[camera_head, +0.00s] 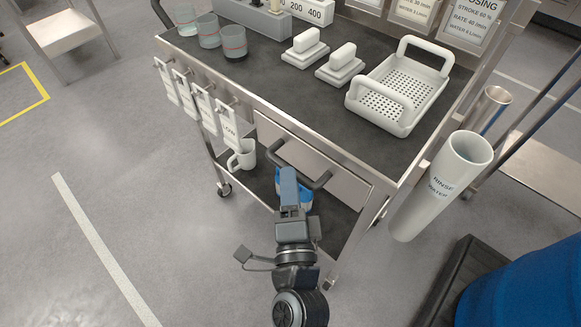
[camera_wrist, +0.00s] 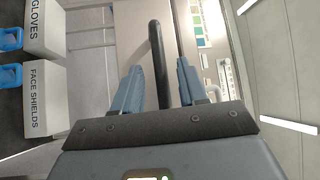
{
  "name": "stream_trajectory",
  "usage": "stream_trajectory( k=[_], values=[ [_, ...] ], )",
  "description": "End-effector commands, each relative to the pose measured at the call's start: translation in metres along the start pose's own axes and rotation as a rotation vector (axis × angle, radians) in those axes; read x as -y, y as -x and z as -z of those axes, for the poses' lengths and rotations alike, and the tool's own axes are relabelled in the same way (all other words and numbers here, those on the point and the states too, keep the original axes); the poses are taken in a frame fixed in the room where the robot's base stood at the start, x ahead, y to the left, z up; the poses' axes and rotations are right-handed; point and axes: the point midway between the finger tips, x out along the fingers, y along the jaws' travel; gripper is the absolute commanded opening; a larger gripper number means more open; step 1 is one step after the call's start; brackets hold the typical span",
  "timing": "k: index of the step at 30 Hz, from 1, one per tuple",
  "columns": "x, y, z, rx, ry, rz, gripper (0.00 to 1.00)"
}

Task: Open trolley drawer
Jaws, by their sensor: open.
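The trolley (camera_head: 381,157) has a grey drawer front (camera_head: 345,180) below its dark top, and the drawer looks shut. A black bar handle (camera_head: 320,184) stands out from the drawer front. My gripper (camera_head: 289,180) is open at the handle, its blue fingers covering part of the bar in the head view. In the wrist view, the handle (camera_wrist: 157,55) runs between the two spread fingers of my gripper (camera_wrist: 159,80). I see gaps between bar and fingers, and cannot tell how deep the bar sits.
On the trolley top are a white perforated basket (camera_head: 398,92), two white blocks and several cups. Hanging tags (camera_head: 208,112) line its left edge. A white mug (camera_head: 242,155) is on the lower shelf. A white tube (camera_head: 440,185) stands at right.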

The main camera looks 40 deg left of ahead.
Motion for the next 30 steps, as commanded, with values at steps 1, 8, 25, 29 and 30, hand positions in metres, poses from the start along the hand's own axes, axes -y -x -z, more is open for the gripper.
stream_trajectory(
  k=[1, 8, 25, 29, 30],
  values=[
    [0.001, -0.009, 0.0, 0.0, 0.0, 0.002, 0.42],
    [0.0, -0.034, 0.001, -0.001, 0.001, 0.0, 0.42],
    [0.0, -0.038, 0.001, -0.001, 0.002, -0.001, 0.22],
    [0.0, -0.038, 0.001, -0.001, 0.002, -0.001, 0.09],
    [0.0, -0.038, 0.001, -0.001, 0.002, -0.001, 0.06]
  ],
)
